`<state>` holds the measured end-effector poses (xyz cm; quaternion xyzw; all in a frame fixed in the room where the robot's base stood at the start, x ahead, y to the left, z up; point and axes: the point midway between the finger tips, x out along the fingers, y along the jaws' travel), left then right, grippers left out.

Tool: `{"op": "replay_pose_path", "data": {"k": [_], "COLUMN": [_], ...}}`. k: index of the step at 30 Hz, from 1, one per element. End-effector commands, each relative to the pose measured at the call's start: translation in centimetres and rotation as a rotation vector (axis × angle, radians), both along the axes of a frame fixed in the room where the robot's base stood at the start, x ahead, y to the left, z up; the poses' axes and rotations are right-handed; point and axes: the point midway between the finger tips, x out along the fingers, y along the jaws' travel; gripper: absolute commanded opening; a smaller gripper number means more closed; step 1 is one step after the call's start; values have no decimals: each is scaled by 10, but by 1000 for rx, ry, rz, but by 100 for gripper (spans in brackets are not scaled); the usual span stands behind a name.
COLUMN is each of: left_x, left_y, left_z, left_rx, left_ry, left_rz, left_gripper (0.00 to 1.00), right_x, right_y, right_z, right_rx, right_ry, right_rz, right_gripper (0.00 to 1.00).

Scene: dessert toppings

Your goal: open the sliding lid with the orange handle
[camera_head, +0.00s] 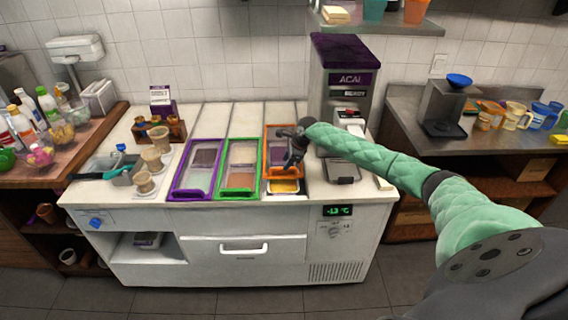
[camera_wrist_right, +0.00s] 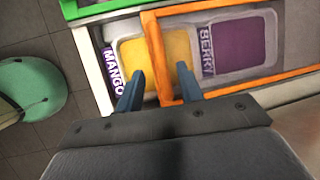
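The orange-framed lid (camera_head: 271,134) is on the counter freezer, the rightmost of three coloured lids. In the right wrist view its orange bar (camera_wrist_right: 154,52) crosses over the yellow mango tub (camera_wrist_right: 178,50), with yellow showing on both sides. The purple berry tub (camera_wrist_right: 240,45) is seen through the frame. My right gripper (camera_wrist_right: 160,72) is over the orange frame with its fingers apart, one on each side of the bar. I cannot tell whether they touch it. In the head view, the right gripper (camera_head: 290,163) hides part of the lid. My left gripper is out of view.
A green-framed lid (camera_head: 238,196) and a purple-framed lid (camera_head: 191,195) lie to the left. The acai machine (camera_head: 345,85) stands close on the right. Cups (camera_head: 151,160) and a wooden holder (camera_head: 176,128) stand on the counter's left part.

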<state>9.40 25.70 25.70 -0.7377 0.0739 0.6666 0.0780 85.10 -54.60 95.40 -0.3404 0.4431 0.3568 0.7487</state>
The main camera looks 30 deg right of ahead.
Motion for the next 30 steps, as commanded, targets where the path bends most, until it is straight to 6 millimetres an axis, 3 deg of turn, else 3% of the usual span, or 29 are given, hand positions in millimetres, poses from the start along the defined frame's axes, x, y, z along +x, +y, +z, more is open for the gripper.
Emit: {"op": "replay_pose_path", "data": {"k": [2, 9, 19, 25, 30], "left_x": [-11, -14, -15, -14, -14], "left_y": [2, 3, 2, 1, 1], "left_z": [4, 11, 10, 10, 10], "left_rx": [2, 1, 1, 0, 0], "left_ry": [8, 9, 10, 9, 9], "left_rz": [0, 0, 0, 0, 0], "left_gripper": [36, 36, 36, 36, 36], "right_x": [4, 11, 12, 12, 12], "right_y": [3, 8, 8, 8, 8], "right_z": [-6, -26, -30, -30, -30], "right_rx": [1, 1, -1, -1, -1], "right_ry": [0, -1, -1, -1, -1], "right_rz": [1, 0, 1, 1, 1], "right_gripper": [37, 37, 37, 0, 0]}}
